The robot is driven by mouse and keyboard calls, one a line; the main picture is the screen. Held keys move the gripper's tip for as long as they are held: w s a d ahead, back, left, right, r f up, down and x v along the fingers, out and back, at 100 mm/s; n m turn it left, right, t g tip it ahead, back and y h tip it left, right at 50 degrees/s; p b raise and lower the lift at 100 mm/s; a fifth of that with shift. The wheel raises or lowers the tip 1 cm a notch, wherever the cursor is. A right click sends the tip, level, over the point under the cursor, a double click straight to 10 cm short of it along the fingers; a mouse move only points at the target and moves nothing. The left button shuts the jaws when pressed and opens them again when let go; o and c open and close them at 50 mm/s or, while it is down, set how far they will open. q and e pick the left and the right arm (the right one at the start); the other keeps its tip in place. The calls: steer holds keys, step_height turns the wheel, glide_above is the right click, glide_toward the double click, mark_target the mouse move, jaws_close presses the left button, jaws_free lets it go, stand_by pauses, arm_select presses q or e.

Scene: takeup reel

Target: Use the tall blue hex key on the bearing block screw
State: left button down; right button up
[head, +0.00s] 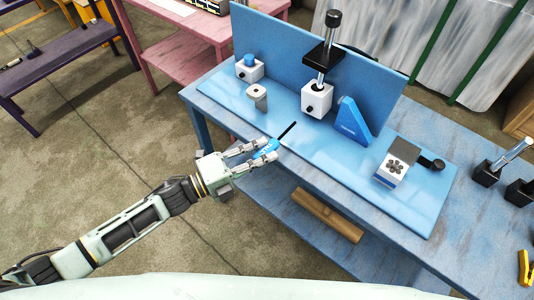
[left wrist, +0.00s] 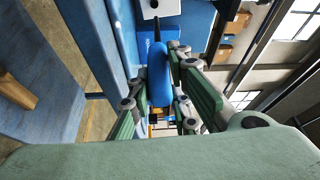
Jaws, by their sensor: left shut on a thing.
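My left gripper (head: 268,149) is shut on the blue handle of the hex key (head: 269,147). Its dark shaft points up and right, over the front of the blue base plate. In the left wrist view the blue handle (left wrist: 159,77) lies between my fingers, with the shaft toward a white block (left wrist: 165,7). In the head view a white block (head: 317,100) with a dark round spot stands under a post and black clamp. The shaft tip looks apart from it. I cannot tell which part is the bearing block screw. My right gripper is not in view.
The blue base plate (head: 330,160) has a back panel (head: 300,45). A blue triangular bracket (head: 353,120), smaller white blocks (head: 249,70) and a block with a dark knob (head: 391,170) stand on it. Black-based posts (head: 487,172) and a yellow tool (head: 525,268) are at right.

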mark_target(274, 145)
arm_select(q)
steer(key=shift+w+d, duration=0.75)
steer(key=shift+w, duration=0.2)
steer(key=shift+w+d+b, duration=0.45)
steer(key=shift+w+d, duration=0.2)
steer(key=shift+w, duration=0.2)
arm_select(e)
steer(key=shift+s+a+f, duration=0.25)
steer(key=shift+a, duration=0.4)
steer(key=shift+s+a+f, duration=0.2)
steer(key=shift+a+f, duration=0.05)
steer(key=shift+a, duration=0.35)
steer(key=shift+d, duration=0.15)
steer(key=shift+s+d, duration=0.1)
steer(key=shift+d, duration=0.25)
